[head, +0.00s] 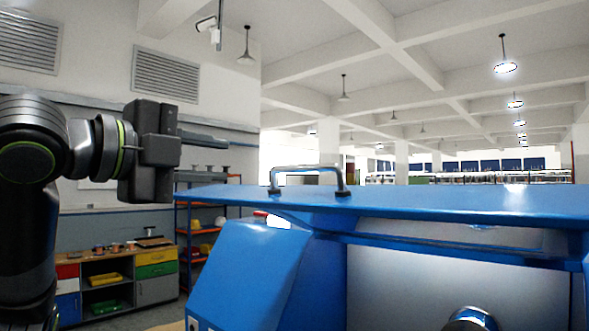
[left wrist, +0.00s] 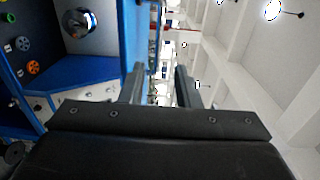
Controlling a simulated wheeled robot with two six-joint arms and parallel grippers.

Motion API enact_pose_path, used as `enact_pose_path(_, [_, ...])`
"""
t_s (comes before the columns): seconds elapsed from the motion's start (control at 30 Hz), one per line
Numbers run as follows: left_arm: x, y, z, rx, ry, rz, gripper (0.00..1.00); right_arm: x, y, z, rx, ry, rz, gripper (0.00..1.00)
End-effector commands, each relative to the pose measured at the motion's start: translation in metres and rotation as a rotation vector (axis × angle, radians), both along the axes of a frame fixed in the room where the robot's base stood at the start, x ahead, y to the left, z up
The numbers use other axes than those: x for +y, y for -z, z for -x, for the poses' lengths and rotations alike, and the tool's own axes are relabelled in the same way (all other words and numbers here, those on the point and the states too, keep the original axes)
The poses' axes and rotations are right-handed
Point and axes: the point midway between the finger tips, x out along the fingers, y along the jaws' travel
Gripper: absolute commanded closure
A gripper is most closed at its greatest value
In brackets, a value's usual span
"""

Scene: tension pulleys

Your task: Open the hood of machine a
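A large blue machine (head: 250,270) fills the lower right of the head view; no label naming it is readable. Its blue hood (head: 420,203) shows nearly edge-on as a raised, roughly level panel, with an open space and a pale inner wall below it. A metal handle (head: 310,170) stands on the hood's upper side. My left gripper (head: 222,143) is left of the handle and slightly higher, apart from it. In the left wrist view its two fingers (left wrist: 160,80) are spread with nothing between them. My right gripper is not in view.
A shiny metal cylinder (head: 470,318) shows inside the machine, and also in the left wrist view (left wrist: 80,22). A workbench with drawers (head: 115,275) and a shelf rack (head: 203,215) stand behind on the left.

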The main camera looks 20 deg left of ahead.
Motion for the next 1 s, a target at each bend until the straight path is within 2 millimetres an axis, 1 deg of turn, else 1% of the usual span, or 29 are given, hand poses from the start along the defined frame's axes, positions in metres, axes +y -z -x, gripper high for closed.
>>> enact_pose_path(0.17, [-0.009, -0.002, -0.022, 0.006, 0.005, 0.001, 0.71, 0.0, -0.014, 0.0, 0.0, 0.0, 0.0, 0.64])
enact_pose_path(0.8, [-0.048, 0.001, -0.127, 0.006, 0.004, 0.005, 0.71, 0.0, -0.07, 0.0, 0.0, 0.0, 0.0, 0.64])
enact_pose_path(1.0, [-0.056, 0.003, -0.151, 0.005, 0.002, 0.005, 0.71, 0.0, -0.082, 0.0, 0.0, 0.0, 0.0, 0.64])
